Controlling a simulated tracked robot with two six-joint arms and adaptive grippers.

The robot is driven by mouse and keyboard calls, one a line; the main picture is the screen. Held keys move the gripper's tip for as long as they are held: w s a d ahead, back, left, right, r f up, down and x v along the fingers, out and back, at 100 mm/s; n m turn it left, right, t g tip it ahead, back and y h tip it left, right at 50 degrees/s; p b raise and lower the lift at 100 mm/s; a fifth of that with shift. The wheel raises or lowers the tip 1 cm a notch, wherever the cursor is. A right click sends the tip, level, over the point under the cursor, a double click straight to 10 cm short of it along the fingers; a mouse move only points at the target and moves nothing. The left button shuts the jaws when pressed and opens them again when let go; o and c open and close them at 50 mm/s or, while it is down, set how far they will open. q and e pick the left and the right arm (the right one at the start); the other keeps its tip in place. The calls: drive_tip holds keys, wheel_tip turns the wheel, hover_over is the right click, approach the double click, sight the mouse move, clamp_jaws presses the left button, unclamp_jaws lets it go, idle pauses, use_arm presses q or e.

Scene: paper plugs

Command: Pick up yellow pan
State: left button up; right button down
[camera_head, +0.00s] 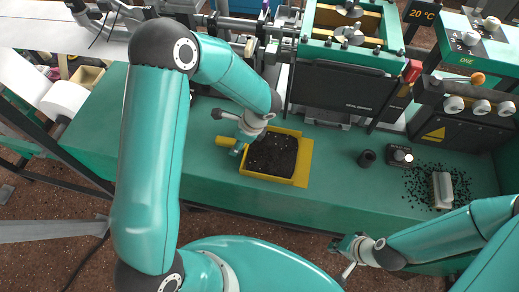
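The yellow pan (304,166) lies on the green bench top, filled with dark granular material. Its yellow handle (226,142) points left. My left gripper (239,143) is low over the inner end of the handle, at the pan's left side. The arm and wrist hide part of it, so I cannot tell whether its fingers touch or enclose the handle. My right gripper (343,256) is at the front edge of the bench, well apart from the pan. Its fingers look spread, with nothing between them.
A machine with a dark panel (345,90) stands behind the pan. To the right are a small black cup (367,158), a control box (401,156) and a pale block (442,190) among scattered dark grains. The bench (335,195) is clear just right of the pan.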

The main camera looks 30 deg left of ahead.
use_arm(q)
drive_tip(key=c, duration=0.8)
clamp_jaws()
drive_tip(key=shift+r, duration=0.15)
